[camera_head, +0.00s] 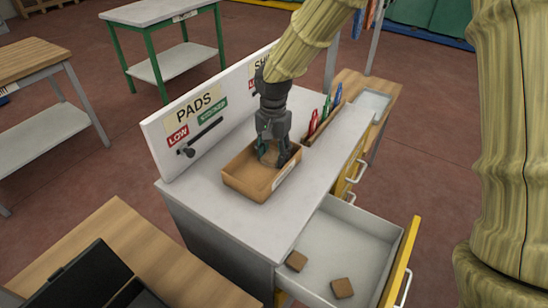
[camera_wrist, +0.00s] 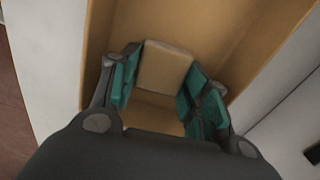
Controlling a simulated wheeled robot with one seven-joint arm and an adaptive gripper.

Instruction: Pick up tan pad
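My gripper (camera_head: 273,150) reaches down into an open tan box (camera_head: 235,184) on the grey worktop. In the wrist view, the green-tipped fingers of my gripper (camera_wrist: 163,88) stand apart, one on each side of a tan pad (camera_wrist: 166,66). The fingers lie close along the pad's two side edges; whether they press on it cannot be told. The pad is inside the box, and its lower part is hard to make out. In the head view it is mostly hidden behind the fingers.
A sign board with PADS and LOW labels (camera_head: 198,112) stands behind the box. An open drawer (camera_head: 347,239) at the front holds two brown pads (camera_head: 342,288). A tray with coloured items (camera_head: 324,121) is right of the box. A wooden table (camera_head: 122,246) is at the lower left.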

